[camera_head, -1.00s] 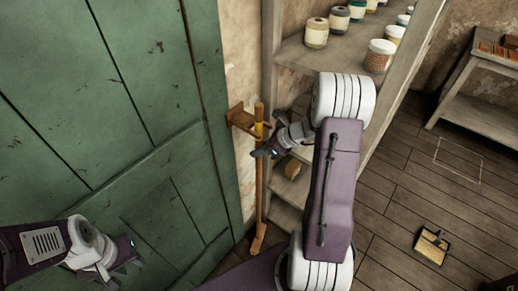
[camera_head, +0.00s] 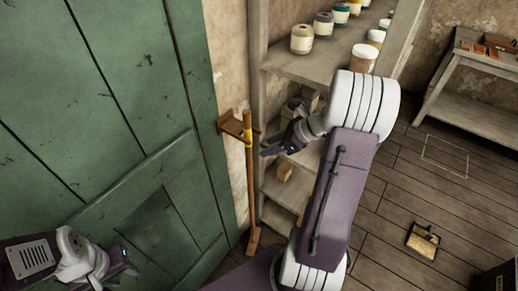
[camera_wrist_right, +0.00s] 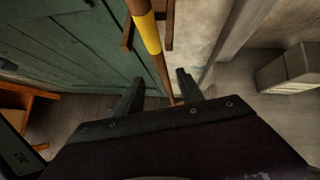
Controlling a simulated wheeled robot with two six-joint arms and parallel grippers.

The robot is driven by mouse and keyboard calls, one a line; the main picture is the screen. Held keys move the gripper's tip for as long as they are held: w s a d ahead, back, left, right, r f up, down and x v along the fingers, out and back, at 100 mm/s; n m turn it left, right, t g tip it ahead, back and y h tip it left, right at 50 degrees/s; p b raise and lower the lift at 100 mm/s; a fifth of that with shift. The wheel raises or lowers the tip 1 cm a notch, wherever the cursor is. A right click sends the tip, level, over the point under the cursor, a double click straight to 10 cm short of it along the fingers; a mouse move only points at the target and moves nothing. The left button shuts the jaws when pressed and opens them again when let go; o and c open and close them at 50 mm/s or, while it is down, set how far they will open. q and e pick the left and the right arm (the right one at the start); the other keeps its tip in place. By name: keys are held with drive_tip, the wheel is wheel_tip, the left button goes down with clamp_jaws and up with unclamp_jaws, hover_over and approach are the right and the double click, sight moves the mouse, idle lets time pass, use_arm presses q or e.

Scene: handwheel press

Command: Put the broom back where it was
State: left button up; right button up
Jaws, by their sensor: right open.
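The broom (camera_head: 251,185) stands upright against the wall between the green door and the shelf, its foot at the floor. A yellow band (camera_head: 247,134) marks its upper handle, which is at a wooden wall holder (camera_head: 229,125). My right gripper (camera_head: 276,138) is open and empty, just right of the handle and apart from it. In the right wrist view, the handle (camera_wrist_right: 161,68) runs down the picture between the two open fingertips (camera_wrist_right: 159,88), beyond them. My left gripper (camera_head: 128,263) is at the lower left, before the door, away from the broom; its jaw opening is unclear.
The green door (camera_head: 90,100) fills the left. A shelf (camera_head: 290,62) with several jars stands close behind my right gripper. A dustpan (camera_head: 423,241) lies on the floor at right, near a thin pale outline (camera_head: 445,157). A bench (camera_head: 470,80) stands at the back right.

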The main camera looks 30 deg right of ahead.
drive_tip(key=s+a+f+n+g+h, duration=0.2)
drive_tip(key=s+a+n, duration=0.4)
drive_tip(key=n, duration=0.8)
drive_tip(key=s+a+f+n+g+h, duration=0.3)
drive_tip(key=s+a+n, duration=0.3)
drive_tip(key=n, duration=0.8)
drive_tip(key=a+f+g, duration=0.1)
drive_tip(key=a, duration=0.2)
drive_tip(key=shift+s+a+n, duration=0.15)
drive_tip(key=shift+a+n, duration=0.05)
drive_tip(key=shift+n, duration=0.1)
drive_tip(key=shift+a, duration=0.1)
